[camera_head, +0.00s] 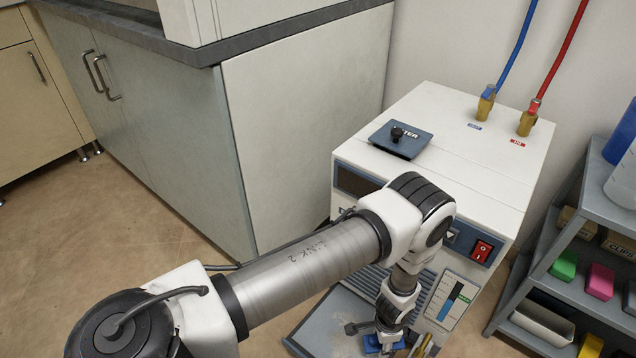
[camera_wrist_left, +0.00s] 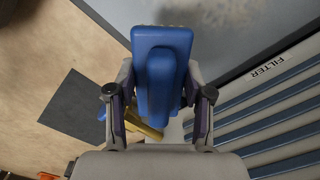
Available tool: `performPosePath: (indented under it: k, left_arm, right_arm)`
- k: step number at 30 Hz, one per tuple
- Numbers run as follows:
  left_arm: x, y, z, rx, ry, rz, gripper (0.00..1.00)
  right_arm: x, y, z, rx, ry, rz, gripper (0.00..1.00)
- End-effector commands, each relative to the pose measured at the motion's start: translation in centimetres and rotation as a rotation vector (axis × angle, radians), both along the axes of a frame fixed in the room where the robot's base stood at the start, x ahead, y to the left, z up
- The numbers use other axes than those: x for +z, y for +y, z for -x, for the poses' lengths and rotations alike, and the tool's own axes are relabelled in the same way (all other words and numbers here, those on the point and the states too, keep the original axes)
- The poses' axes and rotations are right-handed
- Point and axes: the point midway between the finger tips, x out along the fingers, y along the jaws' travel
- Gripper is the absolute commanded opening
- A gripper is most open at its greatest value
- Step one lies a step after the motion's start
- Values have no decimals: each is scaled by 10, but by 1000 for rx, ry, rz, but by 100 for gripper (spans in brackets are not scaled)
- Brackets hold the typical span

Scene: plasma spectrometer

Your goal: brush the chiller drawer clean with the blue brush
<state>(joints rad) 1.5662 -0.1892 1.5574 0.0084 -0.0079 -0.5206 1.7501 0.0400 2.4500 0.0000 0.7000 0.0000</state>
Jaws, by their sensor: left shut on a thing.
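In the left wrist view my left gripper (camera_wrist_left: 158,95) is shut on the blue brush (camera_wrist_left: 163,45), with a finger on each side of its handle. Tan bristles show faintly beyond its far end. The brush also shows partly in the head view (camera_head: 373,343), low in front of the chiller (camera_head: 465,150). The grey drawer (camera_head: 330,318) sticks out at the chiller's foot, partly hidden by my left arm. In the wrist view, a dark smudge lies on the drawer's grey surface (camera_wrist_left: 240,45) near the top edge. I cannot tell whether the bristles touch it. My right gripper is out of view.
A slatted filter panel (camera_wrist_left: 270,115) runs beside the drawer. A yellow thing (camera_wrist_left: 145,130) shows behind the gripper. A grey shelf rack (camera_head: 575,285) with coloured blocks stands at right, a cabinet (camera_head: 300,110) at left. Open floor (camera_head: 140,220) lies front left.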

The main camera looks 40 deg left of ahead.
Motion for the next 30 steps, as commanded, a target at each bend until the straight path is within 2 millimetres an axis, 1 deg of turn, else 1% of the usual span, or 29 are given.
performPosePath:
  k: [1, 3, 9, 23, 26, 30]
  left_arm:
    - [10, 0, 0, 0, 0, 0, 23]
    - [16, 1, 1, 1, 0, 0, 23]
    - [27, 1, 1, 3, 0, 0, 23]
    - [29, 1, 1, 4, 0, 0, 23]
    - [33, 2, -1, 10, -2, -1, 23]
    - [46, 4, -7, 28, -3, 0, 23]
  right_arm:
    - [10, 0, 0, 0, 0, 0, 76]
    - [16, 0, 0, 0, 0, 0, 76]
    - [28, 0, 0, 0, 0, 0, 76]
    - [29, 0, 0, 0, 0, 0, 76]
    - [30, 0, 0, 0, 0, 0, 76]
    - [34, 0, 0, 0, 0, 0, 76]
